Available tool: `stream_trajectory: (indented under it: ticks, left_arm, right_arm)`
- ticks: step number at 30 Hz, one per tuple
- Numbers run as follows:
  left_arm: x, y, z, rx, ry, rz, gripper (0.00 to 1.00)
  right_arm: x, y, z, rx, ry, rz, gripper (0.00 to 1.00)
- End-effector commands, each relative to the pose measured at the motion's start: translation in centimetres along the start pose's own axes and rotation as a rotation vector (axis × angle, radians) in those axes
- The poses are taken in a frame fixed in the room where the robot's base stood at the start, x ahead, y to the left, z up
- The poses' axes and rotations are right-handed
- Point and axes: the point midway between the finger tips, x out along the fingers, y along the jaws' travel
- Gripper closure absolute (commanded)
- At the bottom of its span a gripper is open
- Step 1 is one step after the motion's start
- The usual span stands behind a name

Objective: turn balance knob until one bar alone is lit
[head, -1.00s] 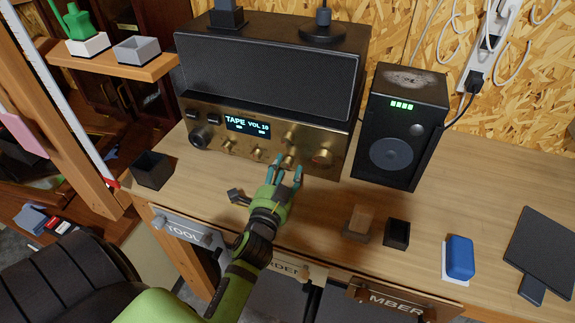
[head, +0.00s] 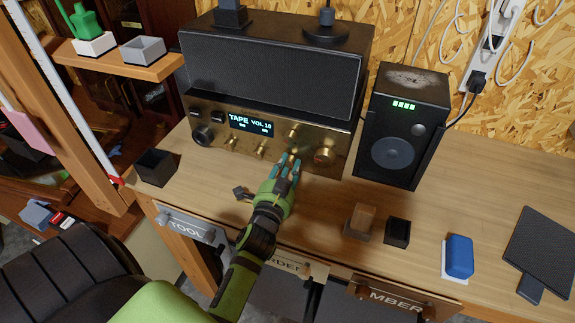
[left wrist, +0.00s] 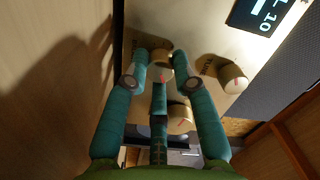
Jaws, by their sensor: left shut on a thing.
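The brass-fronted amplifier (head: 215,125) stands at the back of the bench. Its display (head: 251,124) reads TAPE VOL 10, with two small lit marks below. In the left wrist view, my left gripper (left wrist: 156,78) is shut on a small brass knob (left wrist: 160,58), mostly between the fingertips. My right gripper is not in view.
A dark box (head: 155,167), a small dark box (head: 397,232) and a blue block (head: 460,255) stand on the bench.

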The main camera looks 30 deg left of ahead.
Motion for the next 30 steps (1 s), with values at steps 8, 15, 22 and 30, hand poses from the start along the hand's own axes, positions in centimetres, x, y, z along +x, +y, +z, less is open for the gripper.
stream_trajectory:
  ticks: [8, 15, 22, 30]
  left_arm:
    - [0.1, -0.1, -0.2, 0.001, 0.006, -0.003, 0.50]
    - [0.0, -0.1, -0.1, 0.002, 0.004, -0.002, 0.50]
    - [0.0, 0.0, -0.1, 0.012, 0.003, -0.002, 0.50]
    - [-1.9, 0.3, 0.2, 0.133, 0.005, -0.007, 0.50]
  right_arm:
    - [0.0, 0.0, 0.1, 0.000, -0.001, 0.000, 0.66]
    - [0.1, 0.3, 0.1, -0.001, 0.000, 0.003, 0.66]
    - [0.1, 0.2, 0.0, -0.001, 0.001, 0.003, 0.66]
    - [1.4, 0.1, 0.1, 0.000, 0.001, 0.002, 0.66]
